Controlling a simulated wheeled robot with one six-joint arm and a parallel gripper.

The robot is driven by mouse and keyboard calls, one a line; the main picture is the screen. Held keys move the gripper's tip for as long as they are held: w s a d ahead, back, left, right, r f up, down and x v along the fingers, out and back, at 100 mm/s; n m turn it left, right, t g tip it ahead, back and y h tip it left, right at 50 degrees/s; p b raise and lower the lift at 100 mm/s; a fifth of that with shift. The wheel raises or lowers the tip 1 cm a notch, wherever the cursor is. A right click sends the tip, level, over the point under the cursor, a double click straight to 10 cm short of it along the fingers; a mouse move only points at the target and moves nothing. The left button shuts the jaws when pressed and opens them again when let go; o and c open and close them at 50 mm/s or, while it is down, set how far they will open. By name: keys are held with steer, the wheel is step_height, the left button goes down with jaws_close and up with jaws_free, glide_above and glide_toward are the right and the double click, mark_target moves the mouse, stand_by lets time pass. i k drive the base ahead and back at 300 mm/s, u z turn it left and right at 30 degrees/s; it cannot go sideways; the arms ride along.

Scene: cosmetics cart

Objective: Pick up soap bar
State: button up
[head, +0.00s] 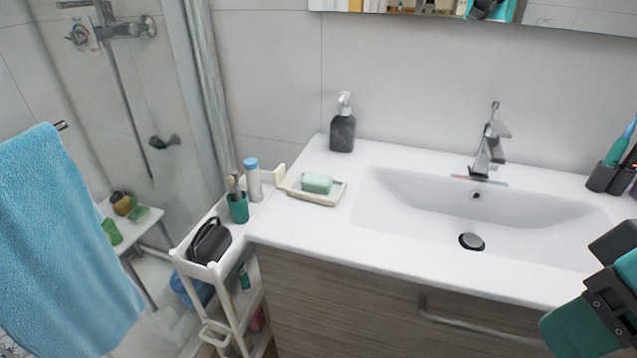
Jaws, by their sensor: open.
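The soap bar (317,184) is pale green and rounded. It lies in a cream, shallow rectangular soap dish (331,200) on the left end of the white sink counter, left of the basin. Nothing covers the soap, and its top and near side show. Teal and black parts of my own arm show at the right edge, over the front right of the counter and well apart from the soap. The fingers of my gripper do not show in this view.
A dark soap dispenser (342,134) stands behind the dish. The chrome faucet (489,148) rises behind the basin (420,212). A white cart (259,213) left of the counter holds a teal cup (238,208) and a white bottle (253,181). The counter before the dish is clear.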

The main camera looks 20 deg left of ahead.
mark_target(312, 182)
steer(key=z, duration=0.2)
steer(key=i, duration=0.65)
steer(key=u, duration=1.95)
